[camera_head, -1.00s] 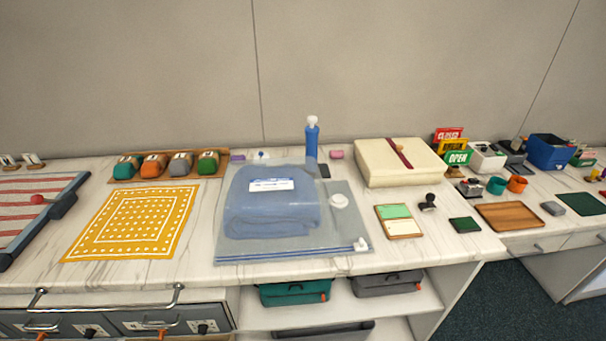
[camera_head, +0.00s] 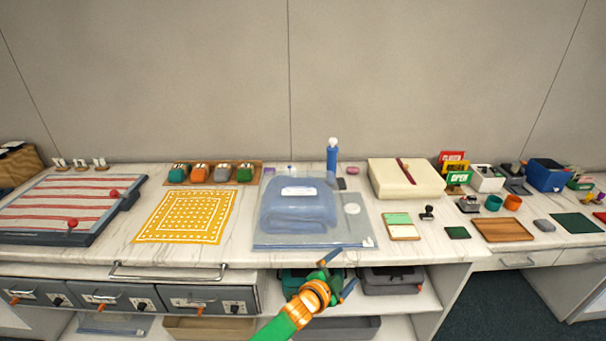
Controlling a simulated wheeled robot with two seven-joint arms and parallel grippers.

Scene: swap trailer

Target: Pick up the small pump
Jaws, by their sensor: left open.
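A blue cylinder with a white top (camera_head: 332,156), which looks like the small pump, stands upright at the back of the counter, behind a clear bag. The clear zip bag (camera_head: 263,239) lies flat with a folded blue cloth (camera_head: 298,208) inside and a round white valve (camera_head: 352,209) on its right part. My left gripper (camera_head: 339,273) is open and empty, in front of the counter's front edge and well short of the blue cylinder. My right gripper is out of view.
A cream box (camera_head: 405,180) stands right of the cylinder; a small pink item (camera_head: 352,170) lies beside it. A yellow patterned cloth (camera_head: 186,216) and a row of coloured holders (camera_head: 213,174) are to the left. Drawers with handles (camera_head: 168,275) and a shelf are below the counter.

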